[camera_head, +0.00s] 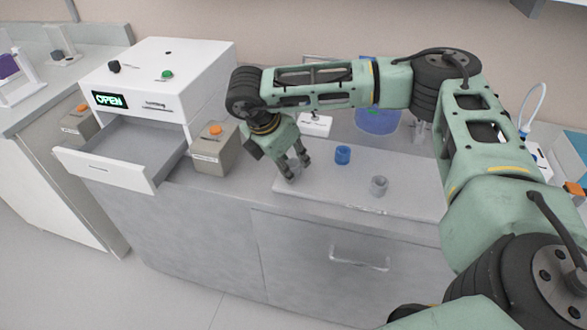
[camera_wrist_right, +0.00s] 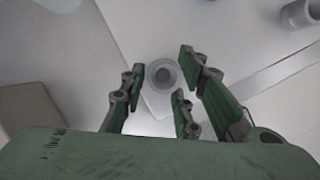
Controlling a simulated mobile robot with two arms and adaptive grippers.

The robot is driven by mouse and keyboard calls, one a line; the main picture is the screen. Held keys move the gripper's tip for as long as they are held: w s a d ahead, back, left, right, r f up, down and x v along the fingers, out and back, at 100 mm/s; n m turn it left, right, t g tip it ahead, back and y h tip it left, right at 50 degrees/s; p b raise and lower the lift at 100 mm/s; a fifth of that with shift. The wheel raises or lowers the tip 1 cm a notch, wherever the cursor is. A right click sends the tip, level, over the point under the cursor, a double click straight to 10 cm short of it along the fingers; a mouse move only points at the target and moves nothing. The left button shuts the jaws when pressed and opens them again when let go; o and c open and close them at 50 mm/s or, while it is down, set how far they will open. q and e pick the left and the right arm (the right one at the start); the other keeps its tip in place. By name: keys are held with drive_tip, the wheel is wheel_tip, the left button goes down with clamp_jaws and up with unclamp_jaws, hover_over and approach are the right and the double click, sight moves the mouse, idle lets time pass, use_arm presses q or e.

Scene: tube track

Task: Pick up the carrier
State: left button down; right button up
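A small grey round carrier (camera_wrist_right: 163,76) with a dark centre hole shows in the right wrist view, on the left end of a light grey board (camera_head: 322,199). My right gripper (camera_head: 295,173) is over that end of the board, pointing down. Its fingers (camera_wrist_right: 168,92) are open, spread on either side of the carrier, with no clear contact visible. In the head view the fingers mostly hide this carrier. A blue ring-like piece (camera_head: 342,155) and a second grey one (camera_head: 379,186) stand farther right on the board. My left gripper is not in view.
A white machine (camera_head: 165,75) with a lit OPEN display and a pulled-out drawer (camera_head: 112,165) stands at left. A grey box with an orange button (camera_head: 213,148) sits between it and my right gripper. A blue container (camera_head: 377,120) stands behind the board.

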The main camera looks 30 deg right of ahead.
clamp_jaws()
drive_tip(key=shift+r, duration=0.1)
